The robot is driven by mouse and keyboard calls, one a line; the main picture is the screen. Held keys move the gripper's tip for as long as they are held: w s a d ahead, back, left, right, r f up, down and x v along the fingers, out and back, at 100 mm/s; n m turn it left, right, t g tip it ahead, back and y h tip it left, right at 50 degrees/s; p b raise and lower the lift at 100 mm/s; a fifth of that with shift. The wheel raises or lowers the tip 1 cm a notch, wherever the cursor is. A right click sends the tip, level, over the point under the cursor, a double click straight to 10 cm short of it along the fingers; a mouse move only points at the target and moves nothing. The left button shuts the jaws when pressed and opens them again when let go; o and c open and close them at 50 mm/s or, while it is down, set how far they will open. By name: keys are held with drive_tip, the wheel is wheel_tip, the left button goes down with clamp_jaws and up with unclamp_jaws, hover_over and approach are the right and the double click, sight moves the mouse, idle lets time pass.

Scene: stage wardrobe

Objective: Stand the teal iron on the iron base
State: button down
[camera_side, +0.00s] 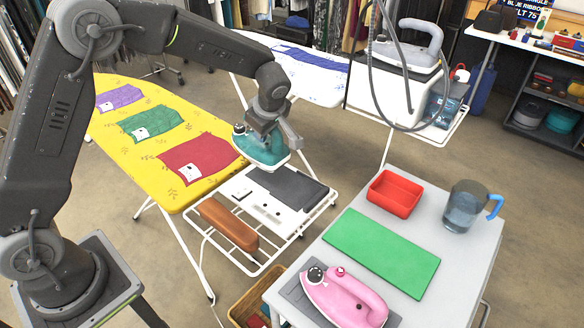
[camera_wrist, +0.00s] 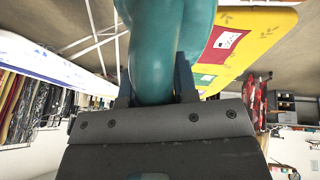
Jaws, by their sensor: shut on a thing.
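The teal iron (camera_side: 262,152) is in my gripper (camera_side: 272,132), in the side view. It is held above the back edge of the iron base (camera_side: 282,188), a white and dark grey rest on a wire rack. The iron looks roughly level, and I cannot tell whether it touches the base. In the wrist view the teal handle (camera_wrist: 158,50) fills the space between the fingers of my gripper (camera_wrist: 157,85). The iron's soleplate is mostly hidden.
A yellow ironing board (camera_side: 115,95) with folded cloths lies to the left. A brown sleeve board (camera_side: 228,224) sits on the rack. At the right, a table (camera_side: 440,262) holds a pink iron (camera_side: 345,298), green mat (camera_side: 380,252), red tray (camera_side: 395,193) and jug (camera_side: 465,206).

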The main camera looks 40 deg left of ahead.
drive_tip(key=shift+w+d+f, duration=0.5)
drive_tip(key=shift+d+f, duration=0.7)
drive_tip(key=shift+f, duration=0.25)
drive_tip(key=shift+w+d+f, duration=0.55)
drive_tip(key=shift+d+f, duration=0.65)
drive_tip(key=shift+f, duration=0.2)
drive_tip(key=shift+w+d+f, duration=0.5)
drive_tip(key=shift+d+f, duration=0.7)
drive_tip(key=shift+f, duration=0.25)
drive_tip(key=shift+f, duration=0.15)
drive_tip(key=c, duration=0.9)
unclamp_jaws()
drive_tip(key=v, duration=1.2)
